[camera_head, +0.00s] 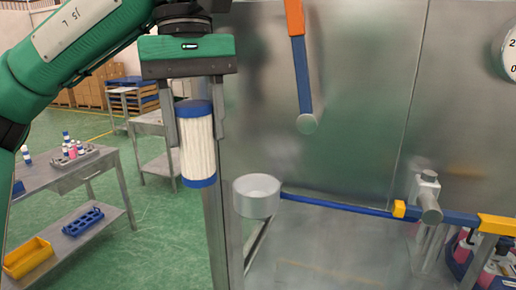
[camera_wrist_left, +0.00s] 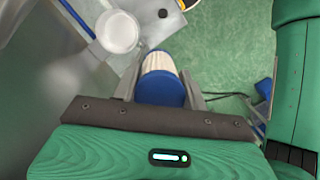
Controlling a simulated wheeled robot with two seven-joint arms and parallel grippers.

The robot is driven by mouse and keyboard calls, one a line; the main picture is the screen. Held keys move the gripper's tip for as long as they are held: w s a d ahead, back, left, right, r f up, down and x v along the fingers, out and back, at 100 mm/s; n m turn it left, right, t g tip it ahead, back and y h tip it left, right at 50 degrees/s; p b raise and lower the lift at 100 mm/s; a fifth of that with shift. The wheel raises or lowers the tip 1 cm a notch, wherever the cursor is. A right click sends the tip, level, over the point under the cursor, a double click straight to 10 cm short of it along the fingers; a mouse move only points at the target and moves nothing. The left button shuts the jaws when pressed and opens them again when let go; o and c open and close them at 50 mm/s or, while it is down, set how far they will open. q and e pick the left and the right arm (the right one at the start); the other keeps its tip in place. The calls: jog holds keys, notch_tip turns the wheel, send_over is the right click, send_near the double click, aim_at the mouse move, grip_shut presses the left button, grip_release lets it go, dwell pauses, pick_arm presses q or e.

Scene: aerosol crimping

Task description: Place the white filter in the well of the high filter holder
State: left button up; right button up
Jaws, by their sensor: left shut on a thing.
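The white filter (camera_head: 197,146) has a pleated white body and blue end caps. My left gripper (camera_head: 197,133) comes in from above and is shut on it, with a finger on each side. The filter hangs nearly upright in the air. In the left wrist view the filter (camera_wrist_left: 158,85) shows between the fingers, blue cap nearest. The high filter holder (camera_head: 257,198) is a round pale cup just right of and below the filter, apart from it. Its round well also shows in the left wrist view (camera_wrist_left: 117,32), left of the filter. My right gripper is not in view.
A metal panel (camera_head: 340,120) stands behind the holder. A blue and orange handle (camera_head: 302,70) hangs in front of it, and a blue bar (camera_head: 335,204) runs right from the holder. A grey side table (camera_head: 75,180) with bottles stands at the left.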

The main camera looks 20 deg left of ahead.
pick_arm(q)
jog(key=d+f+p, duration=0.1)
jog(key=d, duration=0.1)
jog(key=w+d+f+p, duration=0.1)
jog(key=d, duration=0.2)
jog(key=w+d+f+p, duration=0.1)
jog(key=d, duration=0.1)
jog(key=shift+w+d+f+p, duration=0.2)
jog(key=shift+w+d+p, duration=0.05)
jog(key=shift+p, duration=0.05)
jog(key=shift+f, duration=0.1)
jog(key=shift+d+f+b, duration=0.1)
jog(key=shift+f+b, duration=0.05)
jog(key=shift+b, duration=0.15)
jog(key=o, duration=1)
